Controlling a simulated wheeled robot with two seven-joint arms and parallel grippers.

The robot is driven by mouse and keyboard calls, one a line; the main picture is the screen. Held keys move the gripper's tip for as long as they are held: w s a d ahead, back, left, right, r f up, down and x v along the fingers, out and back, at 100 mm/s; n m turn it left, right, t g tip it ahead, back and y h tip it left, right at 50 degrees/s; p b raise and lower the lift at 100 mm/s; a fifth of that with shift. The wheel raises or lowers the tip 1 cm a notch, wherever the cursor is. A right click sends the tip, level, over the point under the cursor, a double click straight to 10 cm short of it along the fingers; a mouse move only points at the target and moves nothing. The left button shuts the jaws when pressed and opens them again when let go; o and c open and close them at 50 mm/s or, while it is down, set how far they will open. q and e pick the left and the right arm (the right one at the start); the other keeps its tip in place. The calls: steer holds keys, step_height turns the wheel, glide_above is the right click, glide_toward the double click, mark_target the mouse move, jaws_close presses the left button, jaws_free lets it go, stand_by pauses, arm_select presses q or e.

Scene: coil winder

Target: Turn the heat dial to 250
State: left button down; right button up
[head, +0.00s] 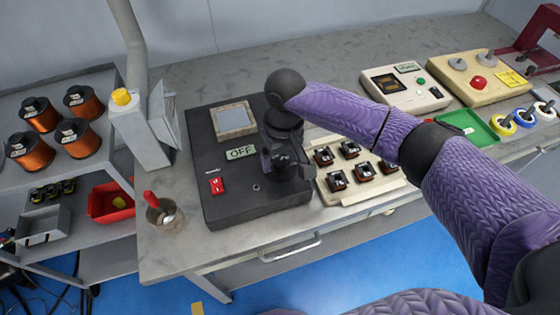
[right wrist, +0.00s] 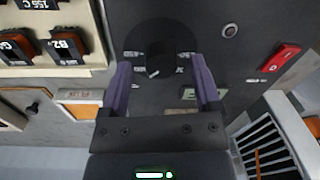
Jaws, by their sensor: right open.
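The heat dial (right wrist: 160,42) is a round black knob on the black machine (head: 225,208). In the right wrist view a short white mark shows on its lower edge, and small pale scale markings beside it are too small to read. My right gripper (head: 284,160) is over the machine and hides the dial in the head view. In the right wrist view its two purple fingers (right wrist: 161,66) are open, one on each side of the dial's lower part. A gap shows between each finger and the dial. My left gripper is in neither view.
The machine also bears an OFF display (head: 240,152), a red switch (head: 216,185) and a small round button (head: 256,187). A tray of small coils (head: 330,196) stands close on its right. A cup with a red-handled tool (head: 165,217) stands at the left front.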

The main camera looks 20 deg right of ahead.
steer(key=shift+f, duration=0.35)
steer(key=shift+c, duration=0.3)
